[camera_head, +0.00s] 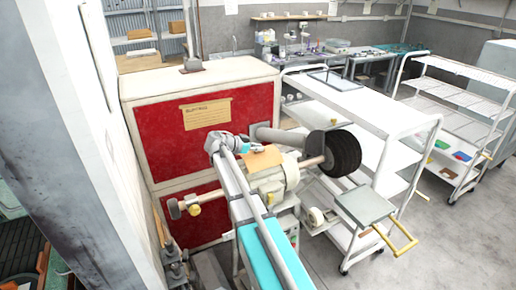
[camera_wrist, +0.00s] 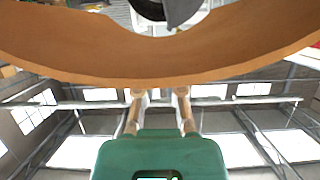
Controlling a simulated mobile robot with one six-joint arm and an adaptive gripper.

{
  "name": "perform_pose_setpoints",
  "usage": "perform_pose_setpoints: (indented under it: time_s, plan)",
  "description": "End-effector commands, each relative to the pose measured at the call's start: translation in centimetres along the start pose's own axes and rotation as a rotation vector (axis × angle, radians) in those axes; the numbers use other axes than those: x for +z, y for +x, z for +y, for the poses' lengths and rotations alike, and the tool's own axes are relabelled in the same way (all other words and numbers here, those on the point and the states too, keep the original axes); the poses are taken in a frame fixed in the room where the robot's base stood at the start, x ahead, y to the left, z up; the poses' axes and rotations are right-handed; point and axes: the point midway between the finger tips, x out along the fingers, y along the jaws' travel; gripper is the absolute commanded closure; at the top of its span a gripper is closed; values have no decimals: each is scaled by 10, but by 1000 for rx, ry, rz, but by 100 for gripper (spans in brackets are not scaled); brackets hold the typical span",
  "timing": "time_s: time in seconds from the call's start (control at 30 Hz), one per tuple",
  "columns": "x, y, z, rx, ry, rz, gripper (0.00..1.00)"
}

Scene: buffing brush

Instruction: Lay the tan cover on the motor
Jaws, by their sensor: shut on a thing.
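The tan cover (camera_head: 263,157) shows in the head view at the top of the cream motor (camera_head: 272,184), near its left end. I cannot tell whether it touches the motor or hangs just above it. In the wrist view the cover (camera_wrist: 160,68) is a wide curved sheet across the top of the picture. My gripper (camera_wrist: 160,94) is shut on the near edge of the cover. In the head view my gripper (camera_head: 243,149) is small and partly hidden by my arm, left of the cover.
A dark round brush (camera_head: 343,152) sits on the motor's shaft to the right. A red cabinet (camera_head: 228,112) stands close behind. A grey stool-like platform (camera_head: 364,207) and white carts (camera_head: 350,103) stand to the right. The floor at the lower right is clear.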

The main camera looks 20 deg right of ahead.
Motion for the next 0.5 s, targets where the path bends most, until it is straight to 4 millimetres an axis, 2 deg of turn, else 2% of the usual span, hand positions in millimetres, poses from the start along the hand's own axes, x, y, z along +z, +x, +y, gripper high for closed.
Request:
perform_pose_setpoints:
  time_s: [0.1, 0.5]
  plan:
    - [14, 5, 0, 0, 0, 0, 100]
    - [41, 16, 0, -1, 0, 0, 100]
